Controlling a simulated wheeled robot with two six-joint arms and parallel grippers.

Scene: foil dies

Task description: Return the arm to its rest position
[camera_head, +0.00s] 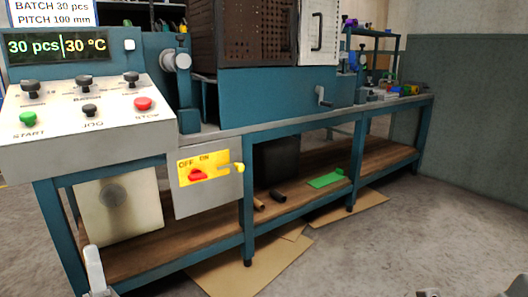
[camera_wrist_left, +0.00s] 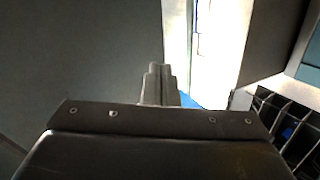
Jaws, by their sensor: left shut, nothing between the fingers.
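My left gripper (camera_head: 95,268) shows at the bottom left of the head view, low in front of the workbench and apart from it. In the left wrist view its fingers (camera_wrist_left: 160,84) are together, with nothing between them. At the bottom right edge of the head view, grey parts (camera_head: 517,287) just enter the picture; they may belong to my right arm, but the view cuts them off.
A control panel (camera_head: 85,105) with green and red buttons stands at the left. Below it is a yellow OFF/ON switch plate (camera_head: 203,165). The blue bench frame (camera_head: 248,215) runs to the back right. Cardboard (camera_head: 250,268) lies on the floor; the floor at right is clear.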

